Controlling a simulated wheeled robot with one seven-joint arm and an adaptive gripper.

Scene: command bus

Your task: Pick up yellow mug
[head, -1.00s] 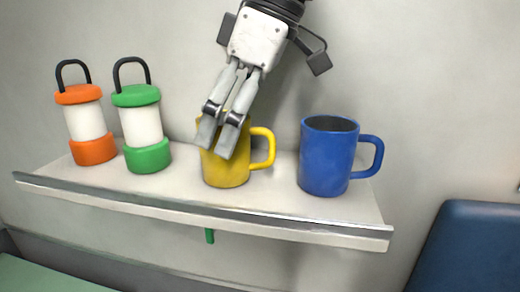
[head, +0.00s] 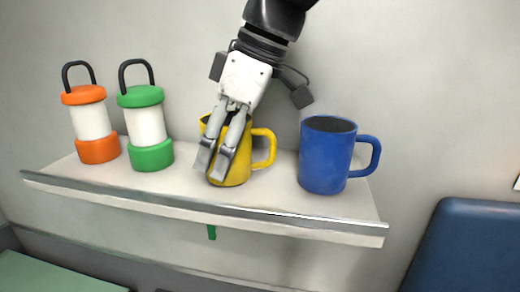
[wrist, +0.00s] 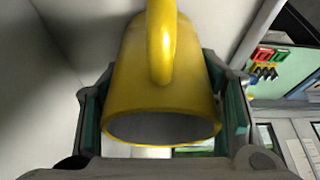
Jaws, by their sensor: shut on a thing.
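The yellow mug (head: 241,166) stands on the wall shelf (head: 290,205), with its handle to the right in the head view. My gripper (head: 215,165) reaches down over its left and front side and hides part of its body. In the wrist view the yellow mug (wrist: 155,90) fills the space between my two fingers (wrist: 165,115). One finger is on each side of the mug body, and the handle and open rim show. My gripper is shut on the mug. The mug still appears to rest on the shelf.
A blue mug (head: 325,158) stands to the right on the shelf, with a gap between it and the yellow handle. A green lantern (head: 147,128) and an orange lantern (head: 92,122) stand to the left. The wall is close behind. A blue seat (head: 470,250) is at lower right.

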